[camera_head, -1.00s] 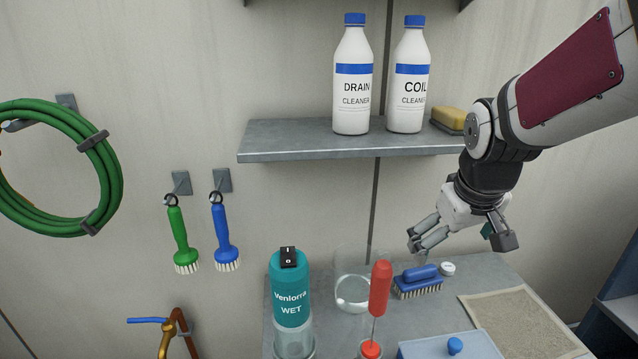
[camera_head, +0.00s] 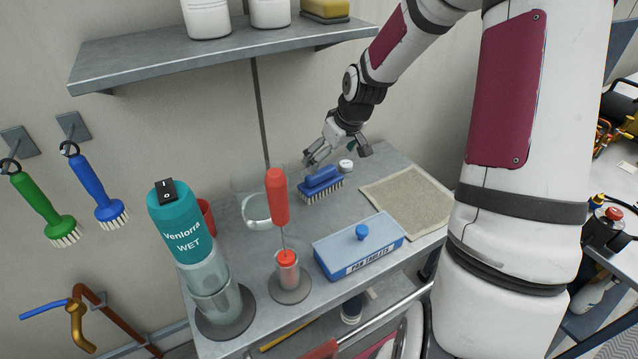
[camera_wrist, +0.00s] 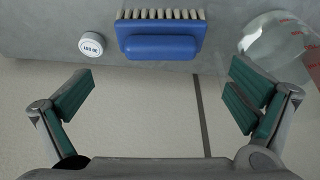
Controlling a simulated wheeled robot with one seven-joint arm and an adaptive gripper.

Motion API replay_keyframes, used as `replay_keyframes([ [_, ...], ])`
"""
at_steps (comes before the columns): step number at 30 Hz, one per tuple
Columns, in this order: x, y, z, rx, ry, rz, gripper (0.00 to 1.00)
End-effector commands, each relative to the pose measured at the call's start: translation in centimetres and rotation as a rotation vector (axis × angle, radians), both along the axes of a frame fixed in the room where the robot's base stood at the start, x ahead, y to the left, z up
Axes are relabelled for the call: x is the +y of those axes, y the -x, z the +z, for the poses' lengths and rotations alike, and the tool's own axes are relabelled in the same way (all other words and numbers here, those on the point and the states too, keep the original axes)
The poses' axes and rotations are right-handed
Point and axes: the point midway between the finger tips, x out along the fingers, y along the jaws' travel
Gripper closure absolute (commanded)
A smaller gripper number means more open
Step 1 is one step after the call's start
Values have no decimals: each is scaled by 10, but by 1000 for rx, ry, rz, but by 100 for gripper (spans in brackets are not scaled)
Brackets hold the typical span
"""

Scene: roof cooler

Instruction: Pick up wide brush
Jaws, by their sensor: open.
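The wide brush (camera_head: 322,184) has a blue back and handle and pale bristles. It sits bristles down on the grey counter, near the wall. It also shows in the wrist view (camera_wrist: 160,38), at the top middle. My gripper (camera_head: 336,152) is close above and behind the brush in the head view. In the wrist view my gripper (camera_wrist: 160,95) is open and empty, its two green-padded fingers wide apart. The brush lies beyond the fingertips there, between their lines, and nothing touches it.
A small white round cap (camera_head: 346,166) lies beside the brush. A clear beaker (camera_head: 256,208) stands on its other side. A red-handled tool (camera_head: 278,200), a blue pan tablets box (camera_head: 358,246) and a beige mat (camera_head: 408,200) are in front. A shelf (camera_head: 220,45) hangs above.

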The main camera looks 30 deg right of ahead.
Motion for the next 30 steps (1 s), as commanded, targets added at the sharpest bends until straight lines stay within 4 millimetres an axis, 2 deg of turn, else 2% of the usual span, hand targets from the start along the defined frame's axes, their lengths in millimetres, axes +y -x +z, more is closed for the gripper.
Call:
replay_keyframes([
  [3, 1, -7, -16, 0, -1, 1, 0],
  [11, 3, -15, -31, 0, 0, 1, 0],
  [18, 5, -30, -61, 2, -1, 0, 0],
  [28, 5, -33, -68, -1, 1, 0, 0],
  [29, 5, -33, -68, -1, 0, -1, 2],
  [30, 5, -33, -68, -1, 1, 0, 11],
])
